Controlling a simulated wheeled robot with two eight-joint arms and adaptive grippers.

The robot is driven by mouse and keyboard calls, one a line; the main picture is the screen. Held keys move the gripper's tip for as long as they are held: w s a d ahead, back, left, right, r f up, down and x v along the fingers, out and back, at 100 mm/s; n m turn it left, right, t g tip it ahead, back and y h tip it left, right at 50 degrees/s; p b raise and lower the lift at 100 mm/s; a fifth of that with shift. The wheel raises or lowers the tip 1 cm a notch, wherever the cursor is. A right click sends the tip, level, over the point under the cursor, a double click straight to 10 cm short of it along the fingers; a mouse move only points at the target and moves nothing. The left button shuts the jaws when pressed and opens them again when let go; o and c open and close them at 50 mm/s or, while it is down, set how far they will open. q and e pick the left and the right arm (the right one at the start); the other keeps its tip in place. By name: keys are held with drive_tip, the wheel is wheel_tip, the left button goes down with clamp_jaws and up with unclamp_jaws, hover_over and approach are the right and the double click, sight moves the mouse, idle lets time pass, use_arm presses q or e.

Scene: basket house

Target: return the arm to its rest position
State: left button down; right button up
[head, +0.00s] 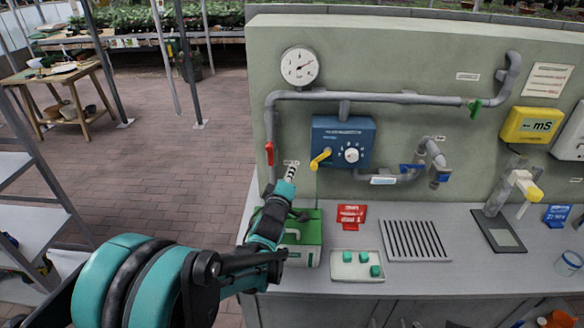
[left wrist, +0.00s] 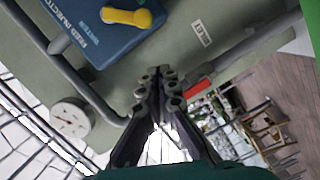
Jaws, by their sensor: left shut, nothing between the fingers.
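My left arm comes in from the lower left and reaches up over the green box at the bench's left end. My left gripper (head: 291,172) is in front of the wall panel, just below and left of the blue feed injector box (head: 342,142). In the left wrist view the gripper's dark fingers (left wrist: 160,78) meet at their tips, with nothing seen between them. The injector box (left wrist: 100,25) with its yellow lever (left wrist: 126,17) shows at the upper left there. My right gripper is not in view.
Grey pipes (head: 400,97) and a red-handled valve (head: 269,153) are close to the gripper. The green box (head: 306,245) is partly behind my arm. A tray (head: 345,275) with teal cubes and a drain grate (head: 415,240) are on the bench. Open paved floor is at left.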

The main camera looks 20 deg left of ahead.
use_arm(q)
drive_tip(key=s+d+f+m+g, duration=0.2)
drive_tip(key=s+m, duration=0.3)
drive_tip(key=s, duration=0.5)
drive_tip(key=s+d+f+m+g+h+b, duration=0.1)
drive_tip(key=s+f+m+g, duration=0.3)
drive_tip(key=s, duration=0.7)
drive_tip(key=s+d+f+m+g, duration=0.3)
drive_tip(key=s+f+m+g, duration=0.1)
drive_tip(key=s, duration=0.6)
drive_tip(key=shift+s+d+f+m+h+b, duration=0.2)
drive_tip(key=shift+m+h+b, duration=0.2)
drive_tip(key=shift+m, duration=0.4)
